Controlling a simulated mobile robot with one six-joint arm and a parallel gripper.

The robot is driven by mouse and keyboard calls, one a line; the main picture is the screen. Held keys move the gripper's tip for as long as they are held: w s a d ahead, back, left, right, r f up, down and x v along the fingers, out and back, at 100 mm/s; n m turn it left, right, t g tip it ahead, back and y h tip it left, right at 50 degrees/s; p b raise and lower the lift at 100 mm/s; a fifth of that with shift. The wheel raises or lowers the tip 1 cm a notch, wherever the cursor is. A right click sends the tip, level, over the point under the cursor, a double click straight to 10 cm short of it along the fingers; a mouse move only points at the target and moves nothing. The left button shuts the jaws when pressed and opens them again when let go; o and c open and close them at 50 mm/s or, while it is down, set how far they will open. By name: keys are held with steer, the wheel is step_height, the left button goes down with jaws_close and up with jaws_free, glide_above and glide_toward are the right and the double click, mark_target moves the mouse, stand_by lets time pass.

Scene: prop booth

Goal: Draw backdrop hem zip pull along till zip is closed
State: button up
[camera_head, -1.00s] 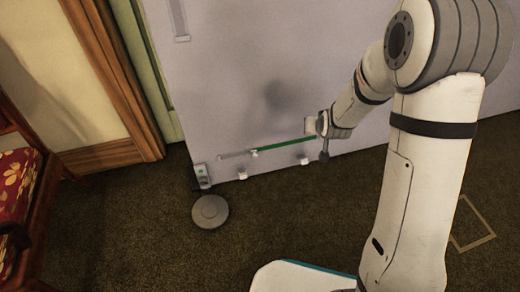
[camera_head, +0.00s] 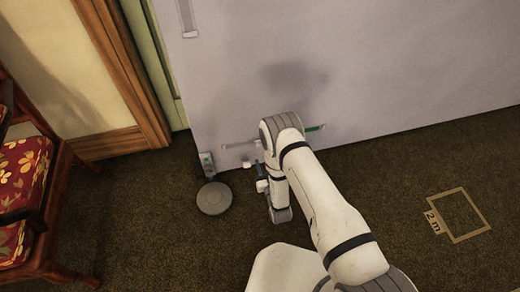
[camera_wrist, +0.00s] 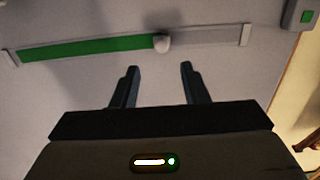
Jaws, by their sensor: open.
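The zip runs as a straight strip along the lower part of the grey backdrop (camera_head: 400,70). In the wrist view, its green stretch (camera_wrist: 85,48) lies left of the pale, rounded zip pull (camera_wrist: 162,42), and its grey stretch (camera_wrist: 207,36) lies right. In the head view, the grey end (camera_head: 236,147) is at left and a bit of green (camera_head: 315,128) shows at right; my arm covers much of the strip between. My gripper (camera_wrist: 159,68) is open and empty. Its two dark fingers point at the strip, with the pull just beyond and between their tips, not between the fingers.
A small grey box with a green mark (camera_head: 207,162) sits at the backdrop's lower left corner; it also shows in the wrist view (camera_wrist: 304,15). A round grey disc (camera_head: 214,198) lies on the dark carpet below. A red floral chair (camera_head: 22,180) stands at left.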

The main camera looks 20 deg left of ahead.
mark_target(259, 147)
steer(key=b+x, duration=0.2)
steer(key=x, duration=0.5)
steer(key=shift+a+f+b, duration=0.1)
steer(key=shift+a+b, duration=0.15)
steer(key=shift+b, duration=0.1)
steer(key=shift+c, duration=0.5)
jaws_close()
steer(key=shift+a, duration=0.15)
